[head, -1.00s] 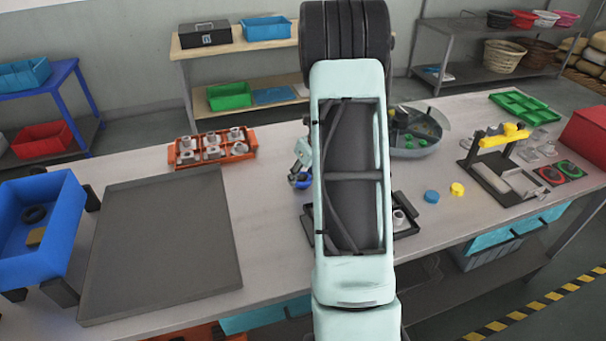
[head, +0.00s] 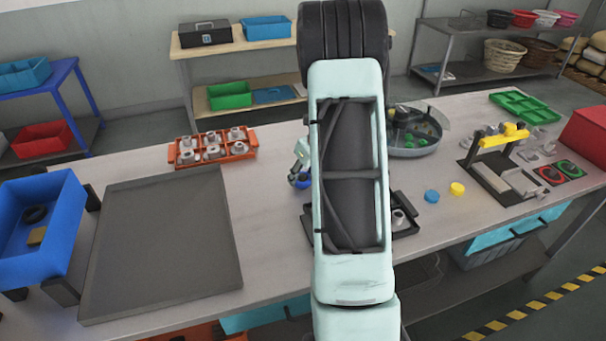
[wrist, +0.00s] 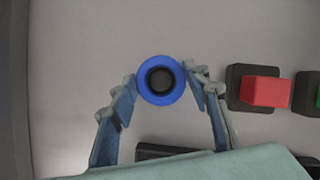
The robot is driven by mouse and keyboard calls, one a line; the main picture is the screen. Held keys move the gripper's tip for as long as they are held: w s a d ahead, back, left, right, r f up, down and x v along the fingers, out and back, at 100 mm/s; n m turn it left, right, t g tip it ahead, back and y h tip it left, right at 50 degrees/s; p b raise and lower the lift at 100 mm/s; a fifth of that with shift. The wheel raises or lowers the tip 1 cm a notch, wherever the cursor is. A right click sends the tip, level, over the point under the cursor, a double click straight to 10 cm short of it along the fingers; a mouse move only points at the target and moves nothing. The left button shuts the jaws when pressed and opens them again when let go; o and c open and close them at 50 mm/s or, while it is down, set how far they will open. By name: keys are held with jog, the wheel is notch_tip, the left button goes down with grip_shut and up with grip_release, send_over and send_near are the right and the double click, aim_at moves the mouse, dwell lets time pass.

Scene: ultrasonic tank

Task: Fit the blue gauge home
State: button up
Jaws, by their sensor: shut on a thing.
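The blue gauge (wrist: 143,91) is a round blue ring with a dark round centre. In the wrist view it sits between the fingertips of my gripper (wrist: 160,81), which is shut on it from both sides. In the head view a bit of the blue gauge (head: 300,182) shows at the left of my arm, over the bare table; most of the gripper is hidden by the arm. I cannot tell its height above the table.
A black tray (head: 406,232) with metal parts is partly hidden behind my arm. The wrist view shows a red block (wrist: 264,92) on a black base at right and a green one at the edge. An orange rack (head: 178,163) and a grey mat (head: 165,250) lie left.

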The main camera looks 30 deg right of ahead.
jog(key=o, duration=1.5)
jog(key=shift+c, duration=0.2)
jog(key=v, duration=1.2)
